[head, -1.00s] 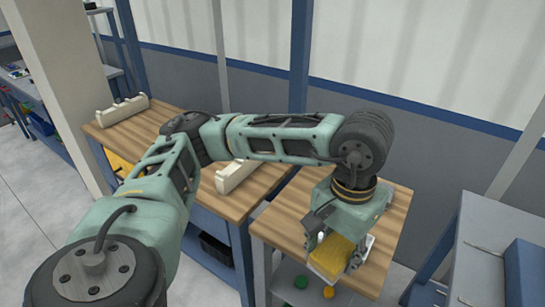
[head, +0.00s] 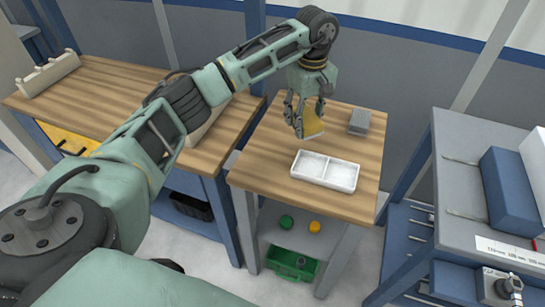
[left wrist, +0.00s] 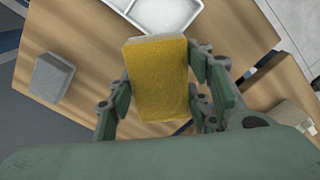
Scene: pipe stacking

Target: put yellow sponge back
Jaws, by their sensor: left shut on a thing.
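The yellow sponge (head: 313,122) is held in my left gripper (head: 304,120), above the back of the small wooden table. The left wrist view shows the sponge (left wrist: 158,78) between the two green fingers of the left gripper (left wrist: 162,95). In the head view the fingers hide part of the sponge. A white tray with two compartments (head: 325,170) lies on the table in front of the gripper; its compartments look empty. A grey block (head: 360,121) sits on the table to the right of the gripper. My right gripper is not in view.
The small table top (head: 262,165) is bare to the left of the tray. A shelf below holds a green and an orange round thing, with a green bin (head: 291,264) lower down. A grey-blue bench (head: 460,185) stands at the right.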

